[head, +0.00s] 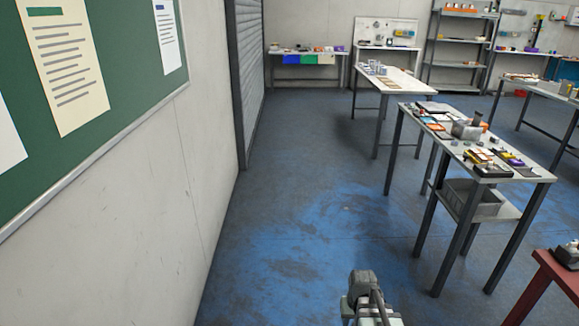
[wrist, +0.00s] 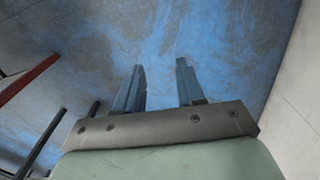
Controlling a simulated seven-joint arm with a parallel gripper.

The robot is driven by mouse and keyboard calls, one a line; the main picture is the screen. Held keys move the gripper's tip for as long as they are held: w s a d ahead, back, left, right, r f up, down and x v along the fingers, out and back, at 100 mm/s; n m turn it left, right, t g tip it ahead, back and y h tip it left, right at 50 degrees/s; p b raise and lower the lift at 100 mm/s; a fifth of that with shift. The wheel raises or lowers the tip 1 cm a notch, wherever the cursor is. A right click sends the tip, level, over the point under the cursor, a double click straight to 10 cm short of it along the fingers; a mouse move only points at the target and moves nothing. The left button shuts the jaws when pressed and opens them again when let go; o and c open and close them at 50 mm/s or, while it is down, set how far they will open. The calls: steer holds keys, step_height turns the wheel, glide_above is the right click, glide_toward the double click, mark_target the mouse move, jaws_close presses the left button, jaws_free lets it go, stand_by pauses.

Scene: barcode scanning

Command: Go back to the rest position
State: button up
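My gripper (wrist: 160,68) shows in the wrist view with its two fingers apart and nothing between them. It hangs over bare blue-grey floor (wrist: 225,40). In the head view part of my arm shows at the bottom centre, over the floor (head: 300,240); the fingertips cannot be made out there. No object is in my grasp.
A pale wall with a green notice board (head: 130,60) runs along the left. A grey table (head: 530,174) with assorted items stands at the right, and a red table (head: 555,272) at the lower right. More benches stand behind. The floor in the middle is clear.

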steer(key=s+a+f+g, duration=0.1)
steer(key=s+f+g, duration=0.1)
steer(key=s+f, duration=0.5)
steer(key=s+a+f+g, duration=0.1)
steer(key=s+f, duration=0.6)
steer(key=s, duration=0.7)
steer(key=s+a+f+g, duration=0.1)
steer(key=s+f+g, duration=0.2)
steer(key=s+f, duration=0.4)
steer(key=s, duration=0.3)
steer(key=shift+s+f+n+g, duration=0.2)
steer(key=shift+s+n+g, duration=0.05)
steer(key=shift+n+g, duration=0.15)
